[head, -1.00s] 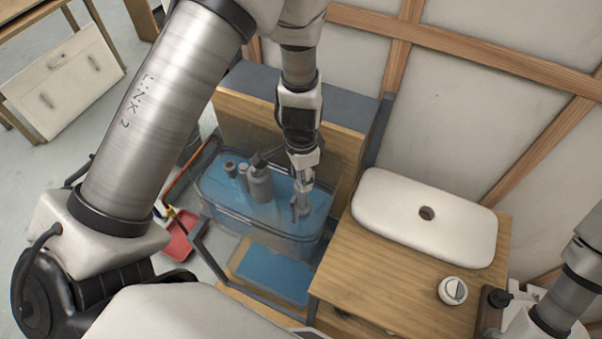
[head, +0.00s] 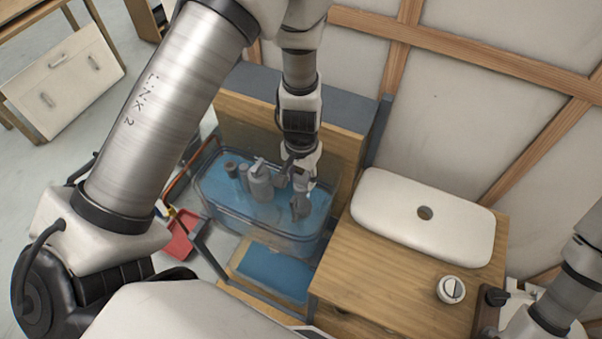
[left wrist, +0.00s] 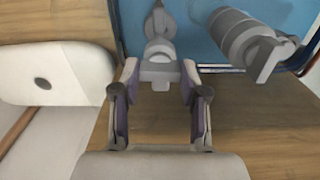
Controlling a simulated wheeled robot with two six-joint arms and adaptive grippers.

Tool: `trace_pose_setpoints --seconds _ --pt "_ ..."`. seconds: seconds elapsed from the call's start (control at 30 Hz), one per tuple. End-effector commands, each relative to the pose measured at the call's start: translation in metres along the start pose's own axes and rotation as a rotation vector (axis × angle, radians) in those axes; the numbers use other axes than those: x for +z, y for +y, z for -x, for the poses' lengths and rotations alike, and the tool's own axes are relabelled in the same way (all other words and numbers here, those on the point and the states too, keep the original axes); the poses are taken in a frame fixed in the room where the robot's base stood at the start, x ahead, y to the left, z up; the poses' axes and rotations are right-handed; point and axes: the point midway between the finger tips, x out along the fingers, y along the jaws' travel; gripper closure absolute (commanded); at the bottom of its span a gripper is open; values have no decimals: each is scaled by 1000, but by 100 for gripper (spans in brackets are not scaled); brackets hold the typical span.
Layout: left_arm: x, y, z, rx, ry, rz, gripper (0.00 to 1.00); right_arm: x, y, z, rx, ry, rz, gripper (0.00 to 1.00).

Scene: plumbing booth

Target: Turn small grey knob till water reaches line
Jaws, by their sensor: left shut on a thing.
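A clear tank (head: 212,207) holds blue water (head: 262,213), with grey valve parts standing in it. My left gripper (head: 301,190) reaches down over the tank's right part. In the left wrist view my left gripper (left wrist: 159,76) is shut on the small grey knob (left wrist: 158,69), one finger on each side. In the head view the gripper hides most of the knob. A larger grey cylindrical fitting (head: 260,185) stands to the left of the gripper, apart from it; it also shows in the left wrist view (left wrist: 250,42). I cannot make out the line on the tank. My right gripper is not clearly seen.
A wooden panel (head: 240,122) rises behind the tank. A red tray (head: 181,243) lies on the floor at left.

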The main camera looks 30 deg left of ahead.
Motion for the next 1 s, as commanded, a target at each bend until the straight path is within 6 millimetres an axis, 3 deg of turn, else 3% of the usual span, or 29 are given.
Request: trace_pose_setpoints --seconds 0.53,0.57,0.6,0.63,1.0 --pt "2 0 -2 0 -6 35 91 0 0 0 0 0 0 60" --pt "2 0 -2 0 -6 34 49 0 0 0 0 0 0 60" --pt "2 0 -2 0 -6 34 35 0 0 0 0 0 0 60" --pt "2 0 -2 0 -6 34 31 0 0 0 0 0 0 60" --pt "0 0 5 1 -1 32 31 0 0 1 0 0 0 60"
